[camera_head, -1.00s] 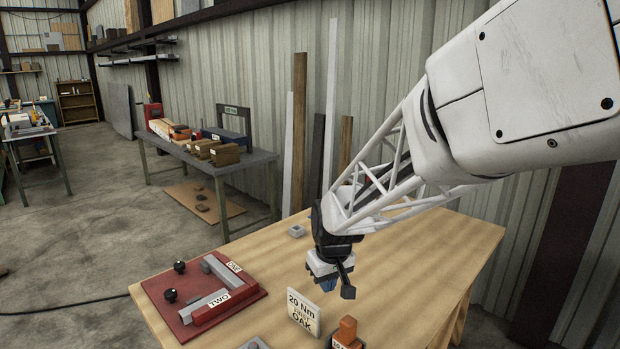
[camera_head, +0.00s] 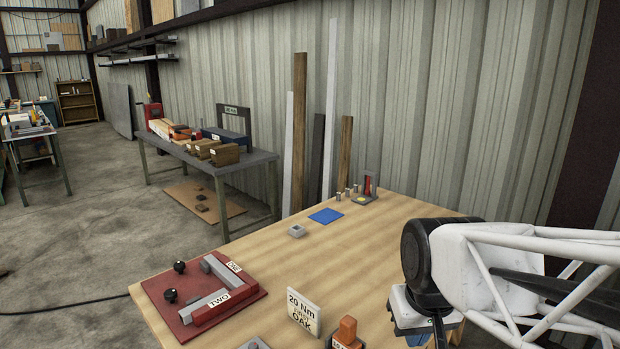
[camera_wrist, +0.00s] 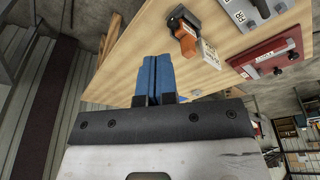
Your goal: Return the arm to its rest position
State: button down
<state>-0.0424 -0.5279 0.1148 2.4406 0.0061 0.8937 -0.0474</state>
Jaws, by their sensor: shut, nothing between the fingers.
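My gripper (camera_wrist: 153,78) shows in the wrist view with its two blue fingers pressed together and nothing between them. In that view the wooden table top (camera_wrist: 140,60) lies beyond the fingers, and the picture is tilted. In the head view my white lattice arm and dark wrist joint are at the lower right, over the right side of the table (camera_head: 370,255). A bit of blue finger (camera_head: 417,340) shows at the bottom edge there; the fingertips are cut off.
A red board (camera_head: 200,300) marked ONE and TWO lies at the table's left. A "20 Nm OAK" sign (camera_head: 303,312) and an orange block (camera_head: 347,330) stand in front. A blue square (camera_head: 326,215), small cylinders and a grey stand (camera_head: 365,197) are at the back. The table's middle is clear.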

jog(key=s+d+m, duration=0.1)
jog(key=s+d, duration=0.1)
jog(key=s, duration=0.4)
jog(key=shift+s, duration=0.2)
